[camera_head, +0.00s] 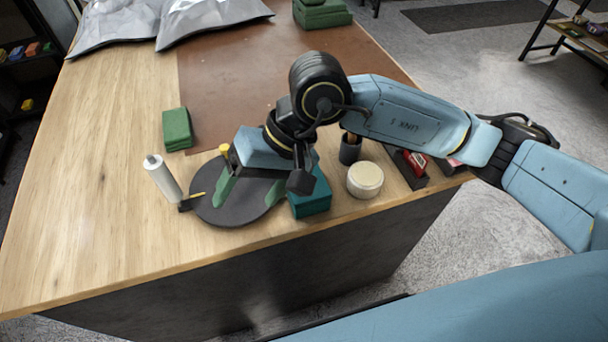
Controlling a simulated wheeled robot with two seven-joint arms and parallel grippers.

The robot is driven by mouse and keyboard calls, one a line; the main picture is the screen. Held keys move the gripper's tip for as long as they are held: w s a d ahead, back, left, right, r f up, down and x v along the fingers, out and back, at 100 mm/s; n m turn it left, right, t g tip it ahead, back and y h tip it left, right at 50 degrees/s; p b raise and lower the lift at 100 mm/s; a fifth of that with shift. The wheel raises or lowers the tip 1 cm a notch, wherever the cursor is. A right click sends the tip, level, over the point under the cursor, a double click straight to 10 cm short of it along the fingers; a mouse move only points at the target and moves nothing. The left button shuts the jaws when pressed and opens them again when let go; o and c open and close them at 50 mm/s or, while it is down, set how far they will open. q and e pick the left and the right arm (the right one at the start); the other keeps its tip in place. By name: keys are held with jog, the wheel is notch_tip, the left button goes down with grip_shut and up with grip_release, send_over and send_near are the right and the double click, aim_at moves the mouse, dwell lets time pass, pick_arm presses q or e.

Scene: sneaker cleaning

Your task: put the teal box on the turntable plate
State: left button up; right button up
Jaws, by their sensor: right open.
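The teal box (312,200) stands at the table's front edge, just right of the dark round turntable plate (240,208). My wrist hides part of the box's top, and I cannot tell whether it touches the plate's rim. My right gripper (249,194) points down over the plate, its two green fingers spread apart with nothing seen between them. The box is outside the fingers, to their right. The gripper and wrist cover the plate's back part. My left gripper is not in view.
A white tube (163,178) stands left of the plate, with a green block (176,130) behind it. A cream-lidded jar (365,180), a dark cup (349,150) and a dark red-and-black item (411,168) stand to the right. The wooden table (95,200) is clear at left.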

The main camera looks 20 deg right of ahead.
jog(key=w+d+m+t+h, duration=0.1)
jog(key=w+d+t+h, duration=0.1)
jog(key=w+d+h, duration=0.65)
jog(key=shift+y, duration=0.95)
jog(key=f, duration=0.2)
jog(key=d+f, duration=0.1)
jog(key=f, duration=0.1)
jog(key=d+f+p, duration=0.1)
jog(key=f, duration=0.2)
jog(key=shift+s, duration=0.4)
notch_tip(320, 180, down, 4)
jog(key=shift+s+f+p, duration=0.1)
jog(key=shift+f+p, duration=0.15)
jog(key=shift+p, duration=0.15)
jog(key=shift+f, duration=0.45)
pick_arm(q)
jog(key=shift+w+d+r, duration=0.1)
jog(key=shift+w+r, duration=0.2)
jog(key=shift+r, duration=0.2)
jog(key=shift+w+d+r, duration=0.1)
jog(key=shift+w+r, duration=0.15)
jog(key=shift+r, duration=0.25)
pick_arm(e)
jog(key=shift+r, duration=0.1)
jog(key=c, duration=0.9)
